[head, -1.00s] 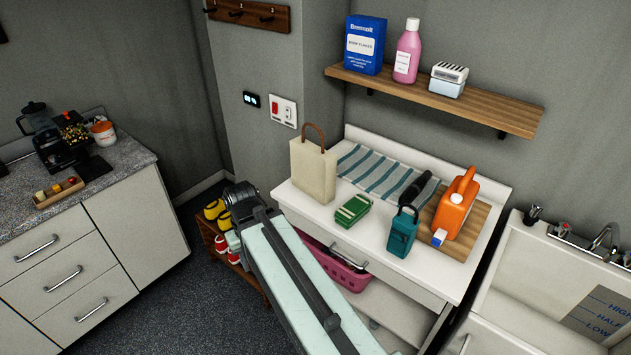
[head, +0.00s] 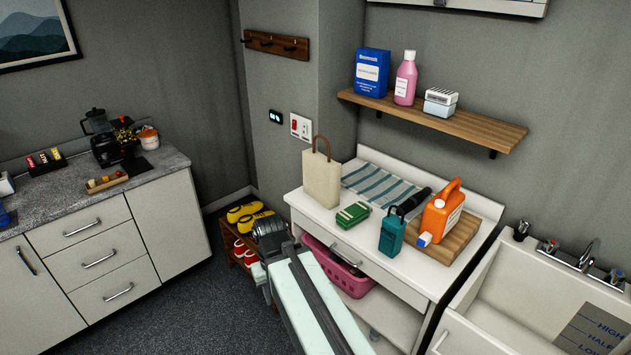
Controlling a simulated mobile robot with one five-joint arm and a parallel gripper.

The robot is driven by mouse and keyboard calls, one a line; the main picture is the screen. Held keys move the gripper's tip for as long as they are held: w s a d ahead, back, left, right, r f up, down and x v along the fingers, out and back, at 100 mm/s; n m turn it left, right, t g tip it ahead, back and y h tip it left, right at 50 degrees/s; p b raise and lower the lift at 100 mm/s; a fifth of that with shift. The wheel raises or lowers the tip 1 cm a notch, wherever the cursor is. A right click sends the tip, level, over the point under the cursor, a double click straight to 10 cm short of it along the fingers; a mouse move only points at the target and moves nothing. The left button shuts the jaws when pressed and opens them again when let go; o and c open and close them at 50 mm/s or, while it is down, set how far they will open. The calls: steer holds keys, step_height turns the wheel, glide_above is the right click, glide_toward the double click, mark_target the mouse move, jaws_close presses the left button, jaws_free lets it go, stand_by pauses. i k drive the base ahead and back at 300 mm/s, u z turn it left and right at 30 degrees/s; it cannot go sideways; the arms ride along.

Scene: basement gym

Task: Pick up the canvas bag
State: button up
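The canvas bag (head: 321,180) is cream with a brown handle. It stands upright at the left end of the white counter (head: 318,217), in front of the wall corner. My arm reaches up from the bottom of the head view, and its far end is left of and below the bag, apart from it. The fingertips of my gripper are hidden behind the arm, so whether it is open or shut does not show.
A green box (head: 352,215), a teal container (head: 392,234) and an orange jug (head: 441,213) stand right of the bag. A striped towel (head: 380,184) lies behind. A wooden shelf (head: 440,118) hangs above. A shoe rack (head: 230,240) and a pink basket (head: 335,268) are below.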

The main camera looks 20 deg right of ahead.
mark_target(321, 175)
steer(key=u, duration=0.25)
steer(key=i, duration=1)
steer(key=z, duration=0.1)
